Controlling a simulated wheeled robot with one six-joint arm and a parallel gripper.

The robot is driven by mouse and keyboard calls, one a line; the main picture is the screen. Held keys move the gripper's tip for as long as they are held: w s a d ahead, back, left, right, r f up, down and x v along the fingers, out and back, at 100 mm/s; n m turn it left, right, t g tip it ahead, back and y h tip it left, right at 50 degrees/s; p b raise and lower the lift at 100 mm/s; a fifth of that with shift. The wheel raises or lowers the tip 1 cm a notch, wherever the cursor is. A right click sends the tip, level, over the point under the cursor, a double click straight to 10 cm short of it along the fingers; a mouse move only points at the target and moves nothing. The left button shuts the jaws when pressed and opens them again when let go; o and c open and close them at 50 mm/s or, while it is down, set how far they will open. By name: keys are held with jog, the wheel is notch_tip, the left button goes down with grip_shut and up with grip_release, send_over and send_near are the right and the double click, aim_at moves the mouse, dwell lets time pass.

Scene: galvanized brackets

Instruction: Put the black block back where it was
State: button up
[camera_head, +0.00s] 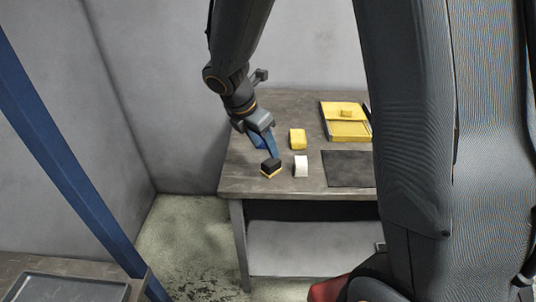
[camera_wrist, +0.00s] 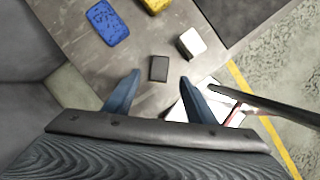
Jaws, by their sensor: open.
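The black block (camera_head: 271,164) is near the table's front left corner, with a yellow strip showing along its lower edge in the head view. I cannot tell whether that strip is part of it or something beneath it. In the wrist view the black block (camera_wrist: 158,69) shows from above, just beyond and between my fingertips. My gripper (camera_wrist: 160,77) is open and empty, its blue fingers apart on either side. In the head view my gripper (camera_head: 273,152) is right above and behind the block; whether the fingers reach down around it cannot be told.
A white block (camera_head: 301,166) stands close to the right; a yellow block (camera_head: 297,139) is behind it. A blue flat piece (camera_wrist: 107,23) lies at left. A dark mat (camera_head: 348,170) and a yellow tray (camera_head: 336,131) holding a yellow piece are further right on the table (camera_head: 235,178).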

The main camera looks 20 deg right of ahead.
jog(key=s+d+m+y, duration=0.3)
jog(key=s+m, duration=1.2)
jog(key=m, duration=0.8)
jog(key=shift+s+g+y, duration=0.35)
jog(key=shift+g+y, duration=0.05)
jog(key=shift+y, duration=0.1)
